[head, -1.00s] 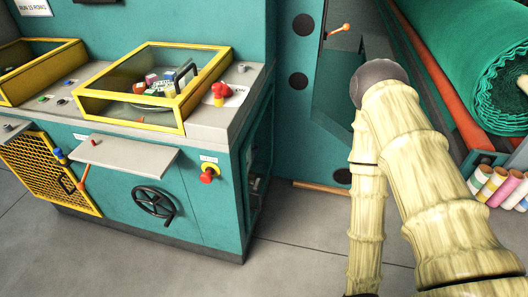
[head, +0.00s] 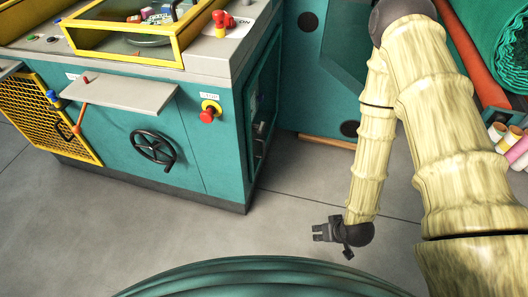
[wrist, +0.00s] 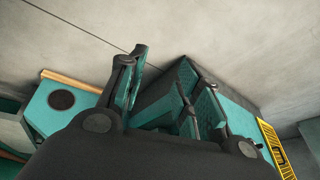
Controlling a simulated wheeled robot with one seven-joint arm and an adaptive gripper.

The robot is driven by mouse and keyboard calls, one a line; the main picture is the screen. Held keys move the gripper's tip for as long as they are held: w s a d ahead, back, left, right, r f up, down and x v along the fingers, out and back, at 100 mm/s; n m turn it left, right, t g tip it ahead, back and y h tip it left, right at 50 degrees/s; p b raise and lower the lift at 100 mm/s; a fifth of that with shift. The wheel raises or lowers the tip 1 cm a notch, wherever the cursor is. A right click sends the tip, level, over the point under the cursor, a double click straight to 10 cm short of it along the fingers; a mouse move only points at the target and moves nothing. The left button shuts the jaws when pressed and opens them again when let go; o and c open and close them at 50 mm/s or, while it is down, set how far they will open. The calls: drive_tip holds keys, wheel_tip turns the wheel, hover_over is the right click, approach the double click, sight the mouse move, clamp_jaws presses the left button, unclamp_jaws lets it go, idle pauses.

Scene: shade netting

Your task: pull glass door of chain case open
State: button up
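The chain case's glass door (head: 262,105) is a dark pane in a teal frame on the right side of the teal machine cabinet (head: 190,150). In the head view I see it at a steep angle, and it looks shut. A small handle-like part shows near its lower edge, too small to make out well. My gripper (head: 318,232) hangs low over the floor, to the right of and nearer than the door, apart from it. In the wrist view my gripper (wrist: 162,82) has its fingers spread with nothing held, and the cabinet shows beyond them.
A grey shelf (head: 120,93), black handwheel (head: 153,149) and red stop button (head: 208,113) are on the cabinet front. A wooden bar (head: 328,142) lies by the back machine. Coloured rolls (head: 515,146) lie at right. Grey floor (head: 275,205) is clear beside the cabinet.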

drive_tip(key=w+a+f+n+t+y+b, duration=0.1)
drive_tip(key=w+f+b, duration=0.15)
drive_tip(key=w, duration=0.25)
drive_tip(key=w+a+f+t+y+b, duration=0.1)
drive_tip(key=w+t+b, duration=0.15)
drive_tip(key=w, duration=0.25)
drive_tip(key=n+y+b, duration=1.1)
drive_tip(key=y+b, duration=0.1)
drive_tip(key=b, duration=1.1)
approach(264, 155)
wheel_tip(264, 155, up, 4)
drive_tip(key=shift+w+r+b+x, duration=0.15)
drive_tip(key=shift+b+x, duration=0.75)
drive_tip(key=shift+x, duration=1.75)
drive_tip(key=shift+w+r+b+x, duration=0.15)
drive_tip(key=shift+b+x, duration=0.75)
drive_tip(key=shift+x, duration=1.75)
drive_tip(key=shift+s+d, duration=0.1)
clamp_jaws()
